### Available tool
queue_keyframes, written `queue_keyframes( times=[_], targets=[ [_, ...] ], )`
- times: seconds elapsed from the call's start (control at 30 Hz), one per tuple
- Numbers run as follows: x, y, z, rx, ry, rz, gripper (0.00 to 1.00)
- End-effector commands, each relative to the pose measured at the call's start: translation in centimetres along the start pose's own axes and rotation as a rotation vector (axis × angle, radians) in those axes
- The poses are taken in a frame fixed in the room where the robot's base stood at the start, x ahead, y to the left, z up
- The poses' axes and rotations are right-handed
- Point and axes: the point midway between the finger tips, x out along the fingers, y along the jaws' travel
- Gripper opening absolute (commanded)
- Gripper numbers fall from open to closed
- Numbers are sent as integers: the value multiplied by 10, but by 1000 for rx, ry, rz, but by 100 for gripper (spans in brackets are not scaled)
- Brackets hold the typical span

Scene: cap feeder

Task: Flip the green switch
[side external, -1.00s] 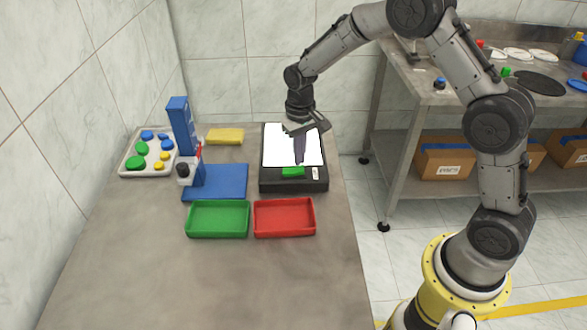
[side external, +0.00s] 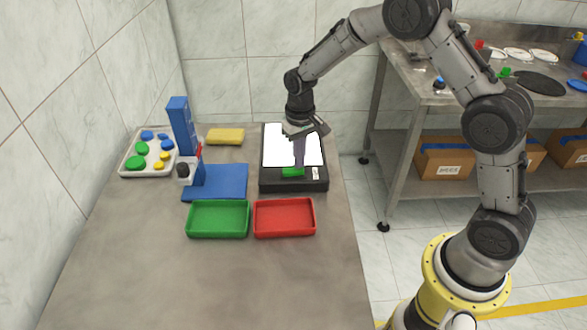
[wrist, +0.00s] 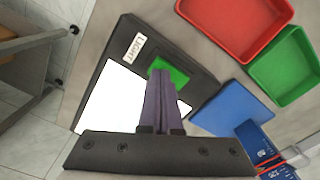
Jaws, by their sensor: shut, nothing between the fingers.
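The green switch (side external: 292,172) sits on the front strip of a black light box (side external: 265,182) with a bright white panel. In the wrist view the green switch (wrist: 172,68) lies just beyond the fingertips, beside a white label reading "LIGHT" (wrist: 137,45). My gripper (side external: 299,168) is shut and empty, pointing down over the front edge of the white panel. Its fingertips (wrist: 160,76) overlap the near edge of the switch in the wrist view. I cannot tell whether they touch it.
A green tray (side external: 218,233) and a red tray (side external: 284,234) stand in front of the box. A blue press stand (side external: 222,190) is at its left, with a yellow block (side external: 225,136) behind. A pale tray of caps (side external: 128,170) stands far left. The front table is clear.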

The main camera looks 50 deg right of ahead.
Motion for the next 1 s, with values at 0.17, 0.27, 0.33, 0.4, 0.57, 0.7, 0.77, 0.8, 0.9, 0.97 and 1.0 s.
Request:
queue_keyframes(
  times=[0.17, 0.27, 0.33, 0.4, 0.57, 0.7, 0.77, 0.8, 0.9, 0.97, 1.0],
  targets=[
    [3, 0, 0, 0, 0, 0, 0],
    [4, 0, 0, 0, 0, 0, 0],
    [5, 0, 0, 0, 0, 0, 0],
    [6, 0, 0, 0, -1, 0, 0],
    [8, 0, 0, 0, -1, 0, 0],
    [10, 0, 0, 0, -1, 0, 0],
    [9, 0, 0, 0, -1, 0, 0],
    [8, 0, 0, 0, 0, 0, 0],
    [1, 0, -1, 0, 3, -1, 0],
    [-3, 0, 0, 0, 2, 0, 0],
    [-6, 0, 0, 0, 2, 0, 0]
  ],
)
